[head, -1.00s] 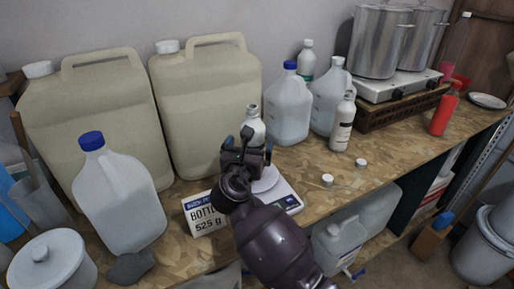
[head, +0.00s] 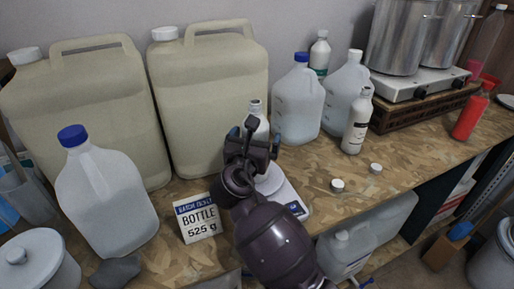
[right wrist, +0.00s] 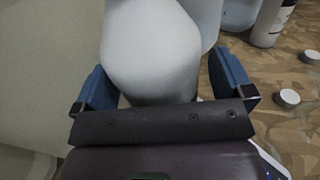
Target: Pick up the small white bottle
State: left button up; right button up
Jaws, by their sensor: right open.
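A small white bottle (head: 256,109) stands at the white scale (head: 290,199), mostly hidden behind my right gripper in the head view. My right gripper (head: 255,139) is open in front of it. In the right wrist view the pale body of the bottle (right wrist: 155,50) fills the space ahead, with one blue finger on each side of it. I cannot tell whether the fingers touch it. A card (head: 199,219) reading "BOTTLE 525 g" stands left of the scale. My left gripper is not in view.
Two big beige canisters (head: 207,110) stand behind and left. A blue-capped jug (head: 105,200) is at the left. Another blue-capped jug (head: 297,108) and a labelled white bottle (head: 357,126) stand right of the gripper. Two small white caps (head: 337,185) lie on the chipboard bench.

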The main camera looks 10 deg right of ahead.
jog(key=c, duration=1.1)
jog(key=shift+c, duration=1.4)
jog(key=shift+r, duration=0.2)
